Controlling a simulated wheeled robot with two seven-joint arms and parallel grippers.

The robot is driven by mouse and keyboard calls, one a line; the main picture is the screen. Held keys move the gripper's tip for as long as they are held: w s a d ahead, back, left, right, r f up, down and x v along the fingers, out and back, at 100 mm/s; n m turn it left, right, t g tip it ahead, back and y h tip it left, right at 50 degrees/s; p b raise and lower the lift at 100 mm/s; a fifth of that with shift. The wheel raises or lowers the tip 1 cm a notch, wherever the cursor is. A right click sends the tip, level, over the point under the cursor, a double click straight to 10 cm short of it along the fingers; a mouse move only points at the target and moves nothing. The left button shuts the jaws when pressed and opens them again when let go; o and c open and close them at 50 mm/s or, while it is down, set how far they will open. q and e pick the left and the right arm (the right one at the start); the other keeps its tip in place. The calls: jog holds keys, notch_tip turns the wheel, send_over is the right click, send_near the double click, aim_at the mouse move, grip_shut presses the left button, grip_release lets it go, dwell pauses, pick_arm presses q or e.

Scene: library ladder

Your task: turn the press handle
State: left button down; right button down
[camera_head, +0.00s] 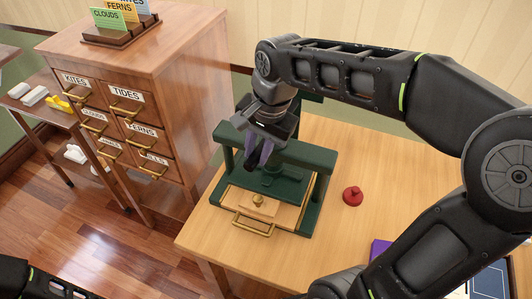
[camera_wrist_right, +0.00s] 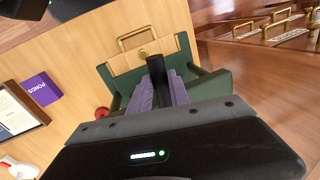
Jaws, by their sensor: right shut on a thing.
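The dark green press (camera_head: 308,155) stands on the light wooden table, and it also shows in the right wrist view (camera_wrist_right: 207,84). Its press handle shows in the right wrist view as a dark upright grip (camera_wrist_right: 157,80). My right gripper (camera_head: 258,155) is above the press's top beam, its purple fingers (camera_wrist_right: 160,93) shut around the handle grip. In the head view the gripper hides most of the handle. Below the beam, a wooden drawer or board with a brass pull (camera_head: 253,226) and a small brass knob (camera_head: 258,199) sits in the press. My left gripper is out of view.
A red knobbed object (camera_head: 352,197) stands on the table right of the press. A labelled drawer cabinet (camera_head: 180,75) stands at the left. A purple book (camera_wrist_right: 41,89) and a framed item (camera_wrist_right: 18,110) lie on the table. The table between press and red object is clear.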

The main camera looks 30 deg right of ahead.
jog(key=shift+w+a+m, duration=0.2)
jog(key=shift+w+m, duration=0.2)
jog(key=shift+m, duration=0.2)
jog(key=c, duration=1.2)
grip_release()
jog(key=shift+c, duration=0.2)
jog(key=shift+r, duration=0.15)
jog(key=shift+s+d+r+b, duration=0.15)
jog(key=shift+s+r, duration=0.1)
jog(key=shift+r, duration=1)
jog(key=shift+s+d+r+b, duration=0.1)
jog(key=shift+s+r, duration=0.1)
jog(key=shift+r, duration=1)
jog(key=shift+s+d+r+b, duration=0.15)
jog(key=shift+s+r, duration=0.1)
jog(key=shift+r, duration=1)
jog(key=shift+a, duration=0.1)
